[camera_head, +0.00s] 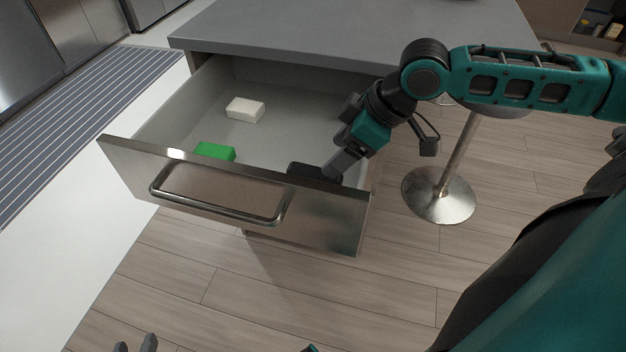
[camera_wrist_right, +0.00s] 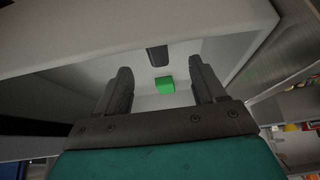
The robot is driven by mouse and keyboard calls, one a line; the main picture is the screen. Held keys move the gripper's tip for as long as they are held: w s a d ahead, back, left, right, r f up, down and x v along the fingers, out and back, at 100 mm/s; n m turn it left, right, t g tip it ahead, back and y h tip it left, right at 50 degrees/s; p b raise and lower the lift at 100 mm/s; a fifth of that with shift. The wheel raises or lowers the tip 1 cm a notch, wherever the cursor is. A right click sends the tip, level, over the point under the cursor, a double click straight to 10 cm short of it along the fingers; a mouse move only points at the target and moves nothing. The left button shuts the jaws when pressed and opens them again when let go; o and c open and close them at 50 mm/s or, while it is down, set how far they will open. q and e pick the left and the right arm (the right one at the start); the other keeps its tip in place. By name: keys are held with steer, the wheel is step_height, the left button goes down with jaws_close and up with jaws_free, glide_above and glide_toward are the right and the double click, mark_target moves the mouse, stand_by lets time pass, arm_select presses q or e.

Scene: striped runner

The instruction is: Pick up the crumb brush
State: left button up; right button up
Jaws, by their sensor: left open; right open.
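A dark, rounded object, which looks like the crumb brush (camera_head: 303,168), lies in the open drawer (camera_head: 178,105) just behind its front panel, towards the right end. It also shows as a dark shape between the fingers in the right wrist view (camera_wrist_right: 157,57). My right gripper (camera_head: 333,172) reaches down into the drawer beside the brush's right end. Its jaws (camera_wrist_right: 160,82) are open, and I cannot tell whether they touch the brush. The front panel hides part of the brush and fingertips. My left gripper (camera_head: 136,345) is open at the bottom edge, away from the drawer.
A green block (camera_head: 214,152) and a white block (camera_head: 245,110) lie in the drawer. The green block shows in the wrist view (camera_wrist_right: 165,86). The metal front panel (camera_head: 330,212) has a bar handle (camera_head: 215,212). The grey countertop (camera_head: 340,40) overhangs behind. A stool base (camera_head: 440,200) stands at right.

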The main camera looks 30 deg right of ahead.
mark_target(316, 171)
steer(key=b+x, duration=0.1)
steer(key=x, duration=0.3)
steer(key=shift+w, duration=0.1)
steer(key=b+x, duration=0.2)
steer(key=x, duration=0.3)
steer(key=shift+w+d+f, duration=0.1)
steer(key=shift+w+f, duration=0.05)
steer(key=shift+w, duration=0.05)
steer(key=shift+f+p, duration=0.25)
steer(key=shift+p, duration=0.25)
stand_by(0.5)
steer(key=c, duration=1.1)
